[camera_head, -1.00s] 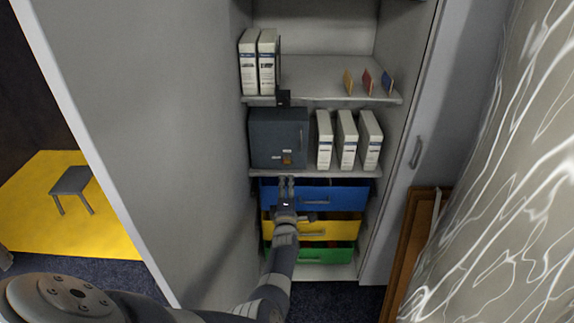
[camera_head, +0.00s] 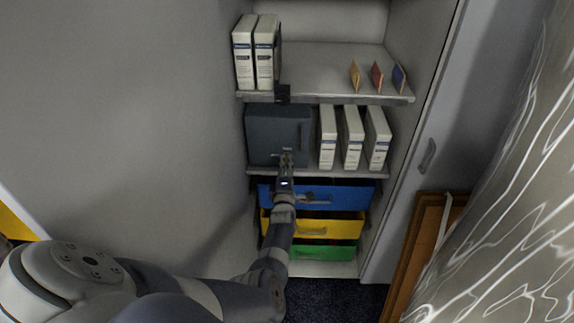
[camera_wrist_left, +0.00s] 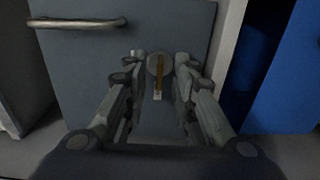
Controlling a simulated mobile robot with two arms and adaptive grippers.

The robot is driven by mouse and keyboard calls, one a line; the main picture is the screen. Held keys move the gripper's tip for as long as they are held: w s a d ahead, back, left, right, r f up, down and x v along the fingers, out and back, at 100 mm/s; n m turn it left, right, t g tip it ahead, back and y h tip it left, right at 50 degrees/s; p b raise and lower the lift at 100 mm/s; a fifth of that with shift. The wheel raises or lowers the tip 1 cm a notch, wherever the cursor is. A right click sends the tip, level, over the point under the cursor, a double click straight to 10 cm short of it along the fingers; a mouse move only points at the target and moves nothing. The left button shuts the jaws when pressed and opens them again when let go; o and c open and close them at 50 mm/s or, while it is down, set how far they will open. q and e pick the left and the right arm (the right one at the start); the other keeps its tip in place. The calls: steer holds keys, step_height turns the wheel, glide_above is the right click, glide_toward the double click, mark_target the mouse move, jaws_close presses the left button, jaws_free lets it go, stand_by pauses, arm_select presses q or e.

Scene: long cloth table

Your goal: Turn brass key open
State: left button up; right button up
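A dark grey lock box (camera_head: 262,135) stands on the middle shelf of the cabinet. In the left wrist view its door (camera_wrist_left: 90,75) fills the upper part, with a round lock and the brass key (camera_wrist_left: 159,76) standing upright in it. My left gripper (camera_head: 287,160) reaches up to the box's lower front and covers the key in the head view. In the wrist view the two fingers (camera_wrist_left: 160,75) are apart, one on each side of the key, with gaps between them and it. My right gripper is not in view.
White binders (camera_head: 350,138) stand right of the box on the same shelf. Blue (camera_head: 335,195), yellow (camera_head: 335,228) and green (camera_head: 330,253) drawers lie below. The box has a bar handle (camera_wrist_left: 77,23). A cabinet door (camera_head: 440,130) stands at the right.

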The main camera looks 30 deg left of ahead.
arm_select(q)
jaws_close()
steer(key=m+b, duration=0.4)
steer(key=m, duration=1.3)
steer(key=shift+r+m+b, duration=0.15)
steer(key=shift+m+b, duration=0.15)
steer(key=shift+m, duration=0.1)
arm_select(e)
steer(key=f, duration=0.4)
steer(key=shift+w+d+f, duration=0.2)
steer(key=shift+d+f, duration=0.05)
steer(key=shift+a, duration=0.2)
arm_select(q)
jaws_free()
steer(key=shift+w, duration=0.1)
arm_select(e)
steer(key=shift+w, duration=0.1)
